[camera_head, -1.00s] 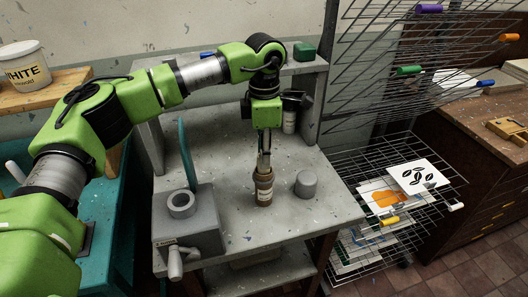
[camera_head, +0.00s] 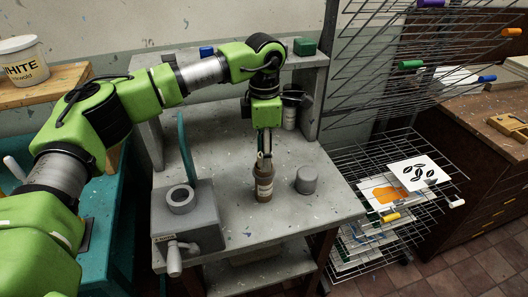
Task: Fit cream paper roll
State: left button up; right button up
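I cannot make out a cream paper roll in the camera_head view. My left gripper (camera_head: 264,145) points straight down over the grey bench (camera_head: 225,226). Its fingers are at the top of a brown bottle (camera_head: 264,184) with a pale label, which stands upright at the bench's middle. The fingers overlap the bottle's neck in the picture, and I cannot tell whether they are closed on it. A grey block (camera_head: 187,222) with a ring (camera_head: 181,198) on top and a crank handle (camera_head: 174,261) in front stands left of the bottle. My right gripper is not in view.
A short grey cylinder (camera_head: 306,180) stands right of the bottle. A thin teal upright piece (camera_head: 186,150) rises behind the block. A wire rack (camera_head: 352,170) with prints is close on the right. A white tub (camera_head: 24,62) sits on a wooden shelf at left. The bench front is clear.

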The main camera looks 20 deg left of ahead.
pick_arm(q)
jog(key=shift+r, duration=0.15)
notch_tip(320, 180, up, 12)
dwell(0.5)
jog(key=shift+f, duration=0.2)
